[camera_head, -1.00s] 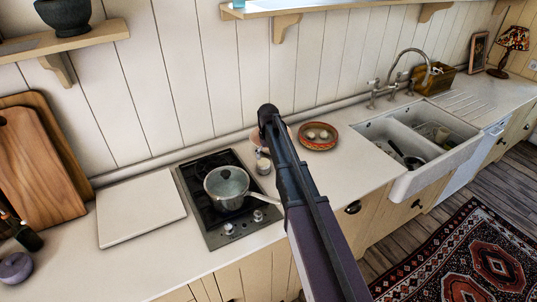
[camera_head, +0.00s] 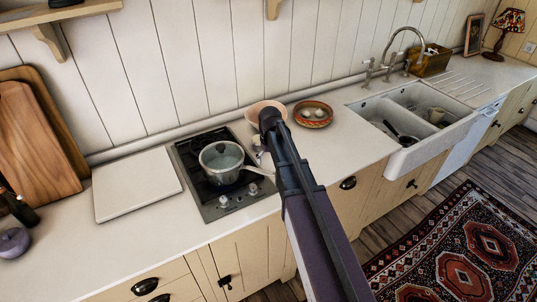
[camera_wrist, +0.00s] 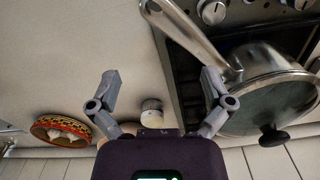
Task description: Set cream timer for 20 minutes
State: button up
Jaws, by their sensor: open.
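A small round cream object (camera_wrist: 152,112), which looks like the cream timer, stands on the worktop beside the hob in the wrist view. In the head view it shows only partly (camera_head: 258,150), beside my arm. My gripper (camera_wrist: 161,78) is open and empty, its two fingers spread wide. The cream object appears between the fingers in the picture, with no visible contact. I cannot make out its dial or any setting. In the head view my arm hides the fingers.
A lidded steel pot (camera_head: 221,165) stands on the black hob (camera_head: 190,153), close to one finger in the wrist view. A patterned bowl with eggs (camera_head: 312,114) and a pinkish bowl (camera_head: 256,108) are nearby. The sink (camera_head: 372,112) is right; a white board (camera_head: 135,183) is left.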

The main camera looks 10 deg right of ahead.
jog(key=s+f+b, duration=0.3)
jog(key=s, duration=0.3)
jog(key=shift+s+f+m, duration=0.15)
jog(key=shift+s+m, duration=0.1)
jog(key=shift+m, duration=0.05)
